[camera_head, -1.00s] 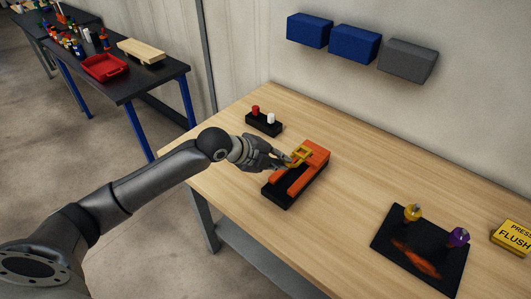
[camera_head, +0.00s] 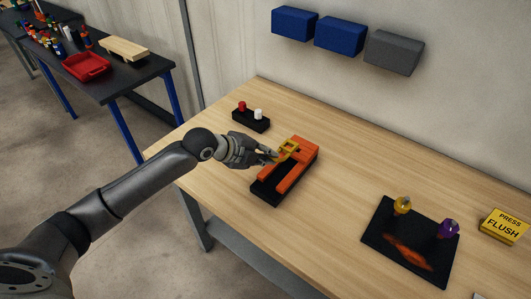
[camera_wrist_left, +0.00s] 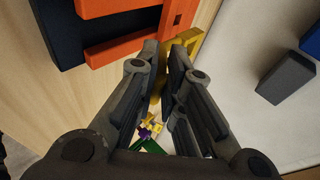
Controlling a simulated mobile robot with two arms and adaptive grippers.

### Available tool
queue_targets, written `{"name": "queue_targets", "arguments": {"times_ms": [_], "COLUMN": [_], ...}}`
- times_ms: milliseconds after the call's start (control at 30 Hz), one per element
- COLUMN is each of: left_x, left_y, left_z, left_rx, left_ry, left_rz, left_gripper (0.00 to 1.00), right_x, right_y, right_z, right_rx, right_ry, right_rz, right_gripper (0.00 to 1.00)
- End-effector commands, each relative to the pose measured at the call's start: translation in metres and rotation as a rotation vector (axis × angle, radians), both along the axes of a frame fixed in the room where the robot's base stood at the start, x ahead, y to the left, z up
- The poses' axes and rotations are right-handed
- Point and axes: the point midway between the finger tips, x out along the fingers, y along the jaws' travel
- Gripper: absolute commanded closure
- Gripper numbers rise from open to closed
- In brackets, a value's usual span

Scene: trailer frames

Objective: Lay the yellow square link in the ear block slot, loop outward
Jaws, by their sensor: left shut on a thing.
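The yellow square link (camera_head: 289,148) is held at the tips of my left gripper (camera_head: 275,157), over the far left part of the orange ear block (camera_head: 307,153). The block lies on a black base (camera_head: 267,193), with a slot between its two long orange sides. In the left wrist view, the fingers (camera_wrist_left: 167,50) are closed in on the yellow link (camera_wrist_left: 189,39), beside the orange block (camera_wrist_left: 118,48). The fingers hide part of the link. I cannot tell whether the link touches the block or is in the slot. My right gripper is not in view.
A black holder (camera_head: 250,123) with a red and a white peg stands behind my left gripper. Wooden tabletop (camera_head: 345,185) is clear between.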

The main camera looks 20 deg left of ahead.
Motion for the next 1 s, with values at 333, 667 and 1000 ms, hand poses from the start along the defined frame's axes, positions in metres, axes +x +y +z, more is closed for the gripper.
{"name": "queue_targets", "arguments": {"times_ms": [333, 667, 1000], "left_x": [0.0, 0.0, 0.0], "left_y": [0.0, 0.0, 0.0], "left_z": [-0.035, -0.041, -0.04], "left_rx": [0.0, 0.0, 0.0], "left_ry": [-0.001, -0.001, -0.001], "left_rz": [0.0, 0.0, 0.0], "left_gripper": [1.0, 1.0, 1.0], "right_x": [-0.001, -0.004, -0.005], "right_y": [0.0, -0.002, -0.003], "right_z": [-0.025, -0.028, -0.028], "right_rx": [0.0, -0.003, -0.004], "right_ry": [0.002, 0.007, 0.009], "right_rz": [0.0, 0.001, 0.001], "right_gripper": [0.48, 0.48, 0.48]}}
